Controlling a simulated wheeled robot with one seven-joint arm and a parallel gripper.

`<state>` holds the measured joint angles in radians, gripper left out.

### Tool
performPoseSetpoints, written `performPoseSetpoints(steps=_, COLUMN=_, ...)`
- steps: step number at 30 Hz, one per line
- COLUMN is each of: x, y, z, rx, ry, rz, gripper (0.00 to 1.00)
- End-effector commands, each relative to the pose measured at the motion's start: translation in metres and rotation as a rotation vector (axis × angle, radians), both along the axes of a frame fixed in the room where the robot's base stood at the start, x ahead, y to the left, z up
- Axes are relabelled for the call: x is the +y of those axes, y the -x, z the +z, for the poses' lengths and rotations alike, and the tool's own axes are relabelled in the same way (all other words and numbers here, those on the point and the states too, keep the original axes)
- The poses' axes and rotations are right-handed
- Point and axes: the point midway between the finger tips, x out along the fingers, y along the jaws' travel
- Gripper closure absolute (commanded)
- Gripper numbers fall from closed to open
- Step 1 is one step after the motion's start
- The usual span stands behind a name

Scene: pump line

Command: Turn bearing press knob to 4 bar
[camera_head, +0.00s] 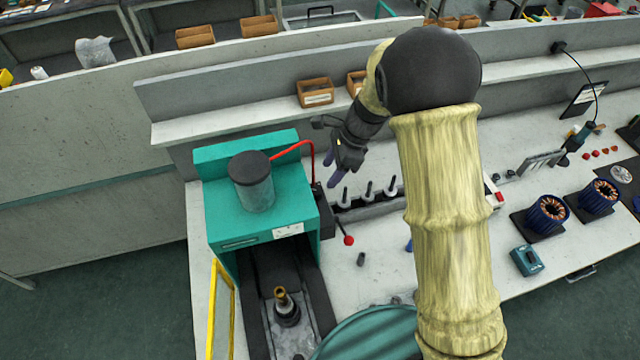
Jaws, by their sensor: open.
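The teal bearing press (225,205) stands at the left end of the bench, with a grey cylinder (255,190) on top and a red hose (297,144) curving to its right side. A black box (322,208) sits on that right side. I cannot make out the pressure knob or any bar reading. A lever with a red ball (348,240) sticks out to the right of the press. My gripper (331,170), with purple fingertips, is open and empty, just right of the hose and above the black box. I cannot tell whether it touches anything.
Black-and-white upright tools (367,193) stand in a rack right of my gripper. A shelf with small brown bins (315,92) runs behind. Blue-ringed copper windings (548,212) and a teal device (526,260) lie at right. A yellow frame (213,310) stands at the press's front left.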

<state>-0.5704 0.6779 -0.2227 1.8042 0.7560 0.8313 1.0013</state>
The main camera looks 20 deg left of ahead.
Motion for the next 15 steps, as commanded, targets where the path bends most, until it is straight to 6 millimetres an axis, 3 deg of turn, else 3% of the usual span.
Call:
performPoseSetpoints(steps=9, x=0.02, y=0.009, z=-0.051, rx=0.003, ry=0.003, rz=0.001, gripper=0.48)
performPoseSetpoints(steps=15, x=0.027, y=0.012, z=-0.07, rx=0.001, ry=0.001, rz=0.002, gripper=0.48)
